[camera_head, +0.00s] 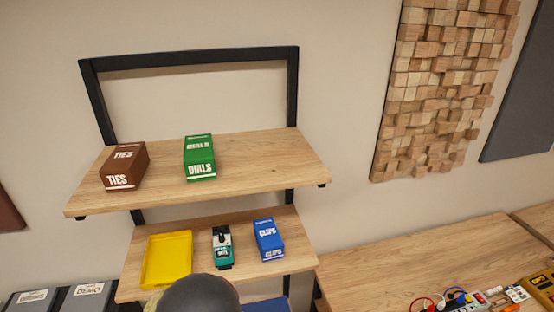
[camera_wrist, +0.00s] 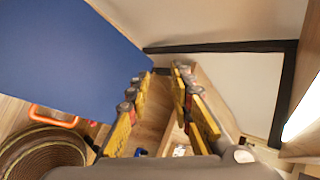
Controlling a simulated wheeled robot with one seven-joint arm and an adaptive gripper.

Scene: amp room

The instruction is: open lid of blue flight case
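No whole flight case shows in either view. In the head view a small strip of blue (camera_head: 266,305) shows at the bottom edge, below the lower shelf and partly cut off; I cannot tell whether it is the case. In the wrist view a large flat blue panel (camera_wrist: 75,45) fills the upper left, and it may be part of the case or its lid. My gripper (camera_wrist: 164,76) has yellow fingers that are apart, with nothing seen held between them. Its left finger lies close to the panel's edge in the picture; I cannot tell whether they touch. No latch or handle shows on the panel.
The upper shelf (camera_head: 250,165) holds a brown box and a green box. The lower shelf (camera_head: 205,275) holds a yellow tray (camera_head: 166,260), a teal pedal and a blue box (camera_head: 268,240). A workbench (camera_head: 420,270) is at right. An orange loop (camera_wrist: 52,116) shows in the wrist view.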

